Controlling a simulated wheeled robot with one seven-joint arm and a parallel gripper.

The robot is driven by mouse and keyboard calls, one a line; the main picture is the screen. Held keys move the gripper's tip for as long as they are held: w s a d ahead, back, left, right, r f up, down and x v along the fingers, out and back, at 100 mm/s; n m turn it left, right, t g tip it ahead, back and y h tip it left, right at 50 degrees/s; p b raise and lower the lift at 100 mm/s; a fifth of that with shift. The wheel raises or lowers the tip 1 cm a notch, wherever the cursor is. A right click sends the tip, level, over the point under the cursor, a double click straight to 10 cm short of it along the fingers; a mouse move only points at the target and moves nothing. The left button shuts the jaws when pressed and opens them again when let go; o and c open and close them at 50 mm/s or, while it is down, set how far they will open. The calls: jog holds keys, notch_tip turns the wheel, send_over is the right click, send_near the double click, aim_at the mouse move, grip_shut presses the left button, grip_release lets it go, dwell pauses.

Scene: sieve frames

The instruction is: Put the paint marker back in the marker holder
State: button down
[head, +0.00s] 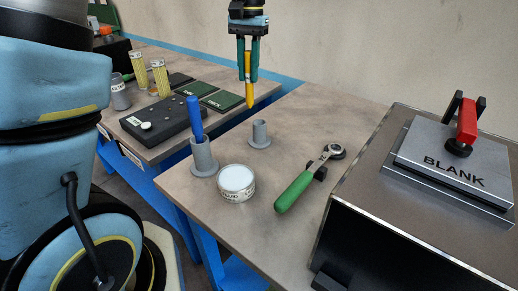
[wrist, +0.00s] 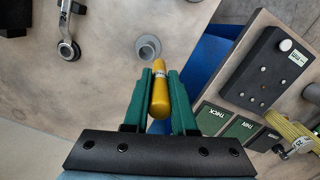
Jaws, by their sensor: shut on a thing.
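My gripper (head: 248,78) is shut on the yellow paint marker (head: 249,94) and holds it upright above the table, tip down. In the wrist view the marker (wrist: 159,97) sits between the green fingers (wrist: 160,76). An empty grey round holder with a flanged base (head: 260,134) stands on the table below and slightly right of the marker in the head view. It also shows beyond the fingertips in the wrist view (wrist: 148,47). The marker is apart from it. A second grey holder (head: 204,160) has a blue marker (head: 195,118) standing in it.
A white-topped tin (head: 237,183) and a green-handled tool (head: 296,191) lie near the holders. A large box with a plate marked BLANK (head: 455,160) stands at right. A black block (head: 165,123) and green pads (head: 222,100) occupy the side bench.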

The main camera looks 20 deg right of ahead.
notch_tip(320, 180, down, 9)
jog(key=s+d+m+p, duration=0.1)
jog(key=s, duration=0.1)
jog(key=shift+d+f+p, duration=0.2)
jog(key=shift+d+p, duration=0.1)
jog(key=shift+d, duration=0.1)
jog(key=shift+s, duration=0.1)
jog(key=shift+f, duration=0.15)
jog(key=c, duration=0.7)
grip_release()
jog(key=shift+c, duration=0.2)
